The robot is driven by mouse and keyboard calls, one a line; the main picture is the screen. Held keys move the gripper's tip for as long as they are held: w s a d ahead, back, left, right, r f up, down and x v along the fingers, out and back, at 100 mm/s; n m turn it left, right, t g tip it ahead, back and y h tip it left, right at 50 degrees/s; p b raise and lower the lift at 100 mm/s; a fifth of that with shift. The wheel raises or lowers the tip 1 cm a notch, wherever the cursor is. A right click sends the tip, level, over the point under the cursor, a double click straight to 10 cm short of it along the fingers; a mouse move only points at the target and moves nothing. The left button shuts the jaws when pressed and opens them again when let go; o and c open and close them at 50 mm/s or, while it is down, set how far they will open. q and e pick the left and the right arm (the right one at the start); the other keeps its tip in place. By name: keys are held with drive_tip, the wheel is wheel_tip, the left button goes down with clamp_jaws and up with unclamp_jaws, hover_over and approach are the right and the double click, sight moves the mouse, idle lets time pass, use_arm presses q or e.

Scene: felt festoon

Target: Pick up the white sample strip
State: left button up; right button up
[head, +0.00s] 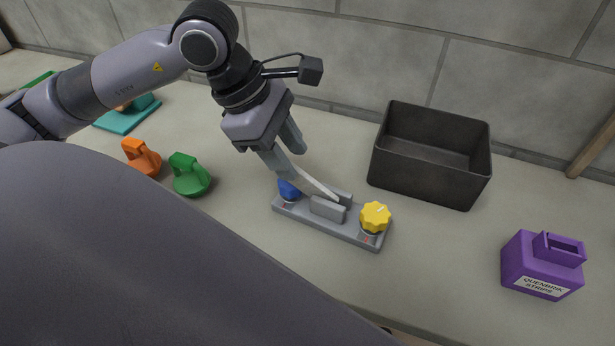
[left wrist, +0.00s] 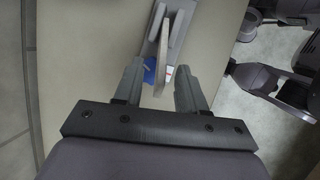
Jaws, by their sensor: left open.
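The white sample strip (head: 316,186) sits slanted in the grey holder (head: 328,209), one end raised toward my left gripper. My left gripper (head: 297,164) is open just above the holder's blue-knob end. In the left wrist view, the strip's near end (left wrist: 161,82) lies between the two open fingers of my left gripper (left wrist: 160,70), with a gap on each side. Fingers and strip appear apart. The blue knob (head: 289,190) is partly hidden behind the gripper and strip. My right gripper is not in view.
A yellow knob (head: 375,216) stands on the holder's right end. A dark open box (head: 428,185) is behind to the right, and a purple labelled container (head: 541,266) is far right. Green (head: 190,176) and orange (head: 141,157) handled pieces are left. Bare table lies between.

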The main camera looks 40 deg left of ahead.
sight(297, 168)
use_arm(q)
drive_tip(key=x, duration=0.4)
drive_tip(key=shift+s, duration=0.2)
drive_tip(key=shift+w+d+f, duration=0.15)
drive_tip(key=shift+f, duration=0.25)
clamp_jaws()
drive_tip(key=shift+r, duration=0.1)
